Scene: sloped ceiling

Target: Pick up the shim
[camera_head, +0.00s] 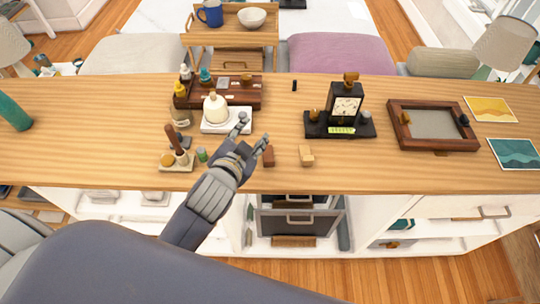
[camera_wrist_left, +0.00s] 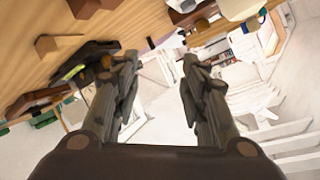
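No label marks the shim. Two small blocks lie near the counter's front edge: a tan, wedge-like block (camera_head: 306,155) and a reddish-brown block (camera_head: 268,157). I cannot tell for sure which is the shim; the tan one looks more like it. What looks like the tan block (camera_wrist_left: 59,46) also shows at the upper left of the left wrist view. My left gripper (camera_head: 254,129) is open and empty over the counter, its fingers spread just beyond the reddish-brown block and left of the tan one. It also shows open in the left wrist view (camera_wrist_left: 160,62). My right gripper is not in view.
The wooden counter (camera_head: 400,172) has a white tray with a bottle (camera_head: 215,108) close left of the gripper. A black clock on a stand (camera_head: 345,105) and a brown frame tray (camera_head: 468,142) stand to the right. The front right counter is fairly clear.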

